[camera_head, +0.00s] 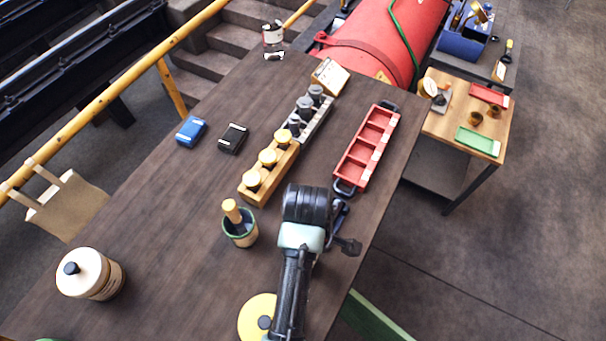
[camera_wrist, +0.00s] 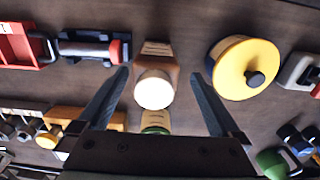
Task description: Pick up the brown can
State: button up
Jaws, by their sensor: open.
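A brown can (camera_wrist: 168,72) with a pale round cap shows in the wrist view, upright on the dark table. My gripper (camera_wrist: 160,75) is open above it, with one finger to the left and one to the right of the can in the picture. I cannot tell how far down the fingers reach beside it. In the head view my arm covers the place under the gripper, and I cannot make out the brown can there.
A yellow-topped can (camera_wrist: 243,68) stands close to the right finger. A green-rimmed cup (camera_head: 240,236) with a wooden handle stands near my arm. A wooden block (camera_head: 270,176), a red tray (camera_head: 363,152) and a cream can (camera_head: 91,274) stand on the table (camera_head: 165,215).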

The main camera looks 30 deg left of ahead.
jog(key=shift+w+a+f+p, duration=0.1)
jog(key=shift+a+f+p, duration=0.1)
jog(key=shift+f, duration=0.55)
jog(key=shift+w+a+f+p, duration=0.1)
jog(key=shift+f+p, duration=0.15)
jog(key=shift+f, duration=0.55)
jog(key=shift+w+a+f+p, duration=0.1)
jog(key=shift+a+f+p, duration=0.1)
jog(key=shift+f, duration=1.3)
grip_shut()
